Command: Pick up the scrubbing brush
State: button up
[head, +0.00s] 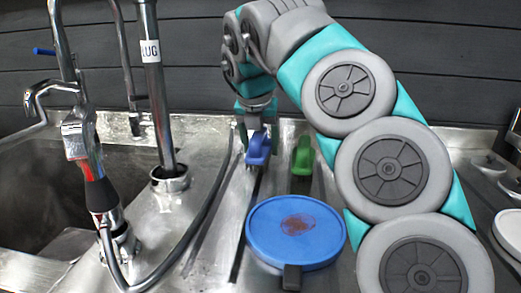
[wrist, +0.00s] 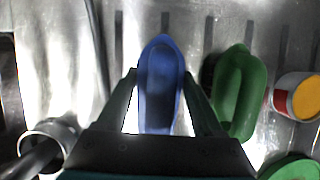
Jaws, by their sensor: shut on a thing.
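A blue scrubbing brush (head: 258,149) is at the back of the steel counter in the head view. In the wrist view the blue brush (wrist: 160,85) lies lengthwise between the two fingers of my gripper (wrist: 161,84). My gripper (head: 257,132) points down over the brush and is shut on it, one finger at each side. A green brush-like thing (head: 302,157) stands just to the right, apart from the gripper. It also shows in the wrist view (wrist: 241,92). Whether the blue brush touches the counter is hard to tell.
A round blue lid-like disc (head: 295,232) with a brown stain lies nearer on the steel counter (head: 215,235). A sink (head: 40,200), a spray tap (head: 95,190) and a hose (head: 195,225) are at left. An orange-and-white container (wrist: 297,97) stands right of the green thing.

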jog(key=shift+r, duration=0.95)
jog(key=s+b, duration=0.1)
jog(key=s, duration=0.4)
jog(key=s+r+b, duration=0.1)
jog(key=s, duration=0.4)
jog(key=s+b, duration=0.1)
jog(key=s, duration=0.5)
jog(key=shift+r, duration=0.25)
jog(key=o, duration=0.9)
jog(key=c, duration=0.7)
